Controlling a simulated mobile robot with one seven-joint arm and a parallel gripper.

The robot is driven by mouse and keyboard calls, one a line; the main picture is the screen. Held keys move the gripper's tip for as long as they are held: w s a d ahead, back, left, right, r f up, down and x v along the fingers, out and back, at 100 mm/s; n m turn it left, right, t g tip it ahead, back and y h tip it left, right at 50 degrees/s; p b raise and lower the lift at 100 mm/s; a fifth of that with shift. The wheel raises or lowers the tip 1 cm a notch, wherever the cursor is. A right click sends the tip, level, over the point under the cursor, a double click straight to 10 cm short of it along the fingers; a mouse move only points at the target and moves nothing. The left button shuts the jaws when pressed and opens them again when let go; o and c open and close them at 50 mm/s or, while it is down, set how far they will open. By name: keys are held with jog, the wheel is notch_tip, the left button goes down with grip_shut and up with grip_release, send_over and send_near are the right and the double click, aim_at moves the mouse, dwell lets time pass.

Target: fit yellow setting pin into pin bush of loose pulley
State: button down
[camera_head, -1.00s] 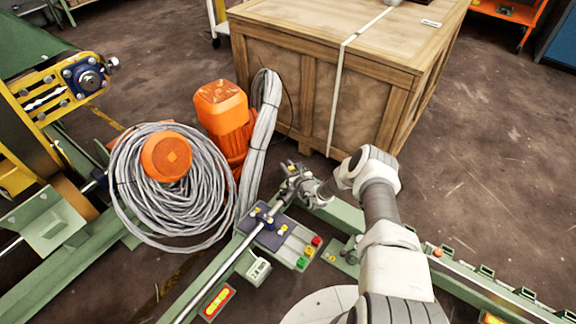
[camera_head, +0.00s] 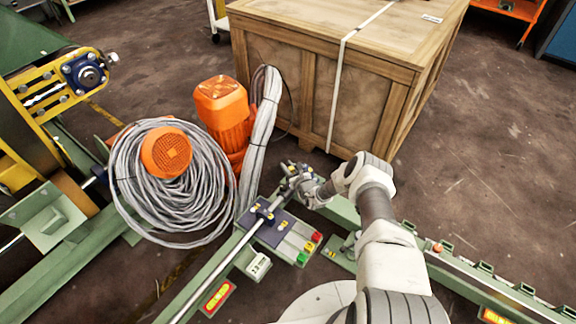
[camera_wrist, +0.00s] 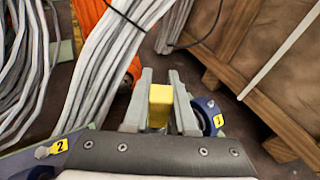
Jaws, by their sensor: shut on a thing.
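My gripper (camera_wrist: 161,80) is shut on a yellow block-like piece, the setting pin (camera_wrist: 160,104), held between its two grey fingers in the wrist view. In the head view my gripper (camera_head: 296,178) is at the far end of the shaft assembly, and the pin cannot be made out there. A dark blue round part (camera_wrist: 208,112) with a yellow tag marked 1 lies just right of the right finger. I cannot tell whether it is the loose pulley. The pin bush is not identifiable, and the pin's lower end is hidden.
A wooden crate (camera_head: 350,85) stands close behind my gripper. A coil of grey cable (camera_head: 135,200), an orange motor (camera_head: 222,110) and hanging cable (camera_head: 262,125) are to its left. A long shaft (camera_head: 215,275), a dark blue plate (camera_head: 275,232) and coloured buttons (camera_head: 309,247) are nearer.

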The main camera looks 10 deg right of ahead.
jog(key=shift+f, duration=0.3)
jog(key=c, duration=0.7)
grip_release()
jog(key=shift+o, duration=0.2)
jog(key=shift+s, duration=0.1)
jog(key=p+v, duration=0.8)
jog(key=v, duration=0.9)
jog(key=shift+s+r, duration=0.1)
